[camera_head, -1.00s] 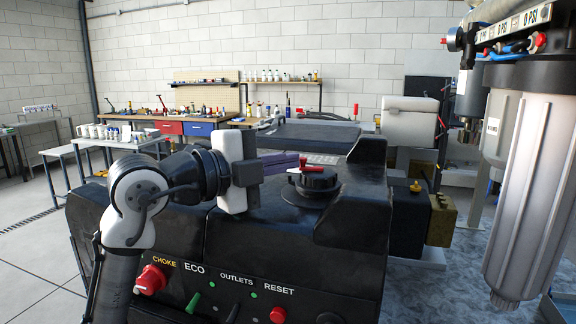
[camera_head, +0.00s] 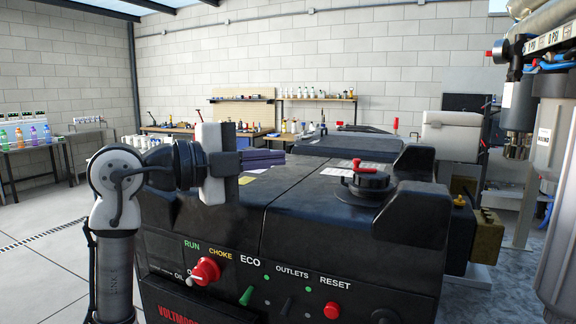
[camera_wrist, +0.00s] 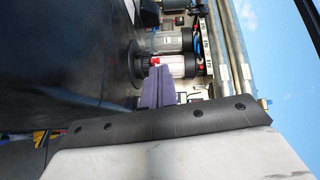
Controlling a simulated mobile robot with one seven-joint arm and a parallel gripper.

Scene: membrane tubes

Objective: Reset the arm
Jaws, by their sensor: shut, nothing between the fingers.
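My gripper (camera_head: 278,157) is in front of the black generator's top left area in the head view, at the end of my bent white and black arm. Its purple fingers point to the right, lie together and hold nothing. The wrist view also shows the closed purple fingers of my gripper (camera_wrist: 157,72), with open air around them. I cannot tell how far the fingers are above the generator's top.
The black generator (camera_head: 300,245) has a red choke knob, switches and a red-handled cap (camera_head: 362,184). Grey filter housings (camera_head: 560,190) hang at the right. Workbenches and a table with colored bottles (camera_head: 30,138) stand far back. Floor at left is clear.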

